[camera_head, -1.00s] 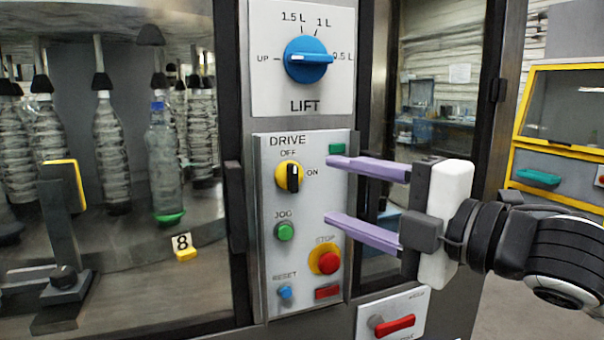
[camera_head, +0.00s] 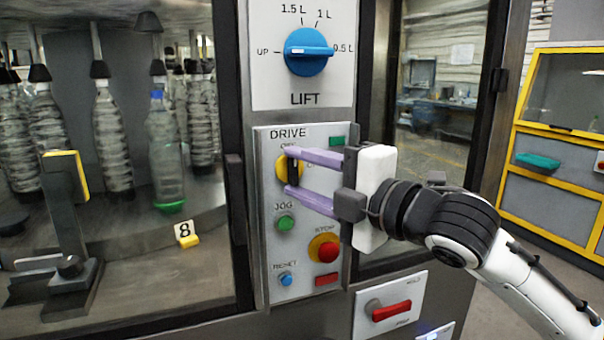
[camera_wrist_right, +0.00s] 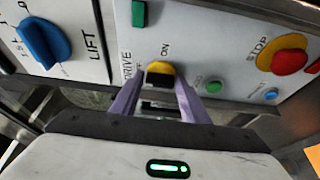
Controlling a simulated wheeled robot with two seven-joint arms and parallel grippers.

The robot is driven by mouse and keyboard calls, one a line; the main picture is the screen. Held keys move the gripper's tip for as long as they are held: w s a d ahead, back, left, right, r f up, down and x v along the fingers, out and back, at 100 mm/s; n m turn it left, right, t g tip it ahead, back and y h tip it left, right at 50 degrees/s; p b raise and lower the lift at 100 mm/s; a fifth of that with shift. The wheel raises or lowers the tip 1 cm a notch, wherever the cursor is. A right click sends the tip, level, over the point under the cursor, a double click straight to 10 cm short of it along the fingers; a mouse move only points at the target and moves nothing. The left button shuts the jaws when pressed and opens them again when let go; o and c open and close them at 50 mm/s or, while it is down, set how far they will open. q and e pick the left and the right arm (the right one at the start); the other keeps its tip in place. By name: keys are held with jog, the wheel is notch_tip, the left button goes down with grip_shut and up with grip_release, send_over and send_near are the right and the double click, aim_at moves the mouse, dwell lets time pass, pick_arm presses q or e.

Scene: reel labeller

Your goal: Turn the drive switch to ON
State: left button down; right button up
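The drive switch (camera_head: 293,170) is a yellow round base with a black knob, on the DRIVE panel (camera_head: 262,225). In the right wrist view the switch (camera_wrist_right: 160,72) shows between the two fingertips, with the black knob filling the gap. My left gripper is not in view.
The blue LIFT dial (camera_head: 308,52) is above. The green JOG button (camera_head: 285,222), red STOP button (camera_head: 325,248) and blue RESET button (camera_head: 286,280) lie below. A red handle (camera_head: 390,311) is at lower right. Bottles (camera_head: 165,150) stand behind glass at left.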

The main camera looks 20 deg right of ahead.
jog(key=c, duration=0.6)
jog(key=shift+f, duration=0.1)
jog(key=m+t+b, duration=0.1)
jog(key=m, duration=0.2)
jog(key=shift+a+f+b, duration=0.1)
jog(key=shift+f+b, duration=0.1)
jog(key=shift+b, duration=0.15)
jog(key=m+t+b, duration=0.1)
jog(key=m+t, duration=0.1)
jog(key=m, duration=0.3)
jog(key=shift+f+b, duration=0.1)
jog(key=shift+b, duration=0.2)
jog(key=m+t+h, duration=0.1)
jog(key=m, duration=0.2)
jog(key=m+t+h, duration=0.1)
jog(key=m, duration=0.2)
jog(key=shift+a, duration=0.15)
jog(key=m+h, duration=0.2)
jog(key=m, duration=0.2)
jog(key=m+t+h, duration=0.1)
jog(key=m+h, duration=0.1)
jog(key=m, duration=0.2)
jog(key=shift+a+h, duration=0.15)
jog(key=shift+h, duration=0.15)
jog(key=shift+m, duration=0.4)
